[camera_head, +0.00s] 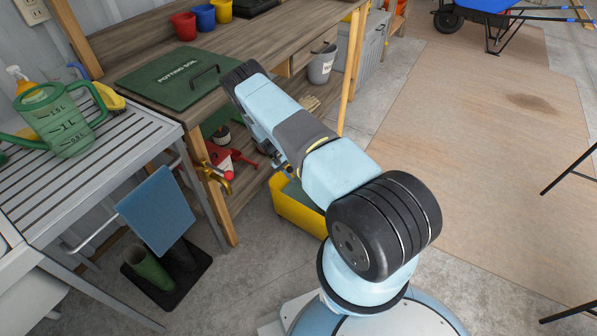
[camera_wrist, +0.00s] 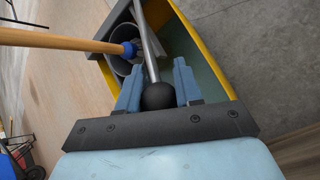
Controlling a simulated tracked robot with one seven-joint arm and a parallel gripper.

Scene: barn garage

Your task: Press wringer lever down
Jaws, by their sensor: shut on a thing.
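In the wrist view, the wringer lever (camera_wrist: 150,52) is a grey metal rod ending in a round black knob (camera_wrist: 158,96). My gripper (camera_wrist: 158,86) has its two blue fingers on either side of the knob and is shut on it. The rod runs from the knob away over the bucket beside the dark grey wringer (camera_wrist: 116,24). The wringer sits on the yellow mop bucket (camera_wrist: 186,38). In the head view, the bucket (camera_head: 296,212) stands on the floor, partly behind my arm. My arm hides the lever and the gripper's hold there.
A wooden mop handle (camera_wrist: 60,40) with a blue collar (camera_wrist: 130,49) reaches into the wringer from the left. A workbench (camera_head: 290,45) and a slatted table (camera_head: 85,165) stand left of the bucket. Open floor (camera_head: 450,120) lies to the right.

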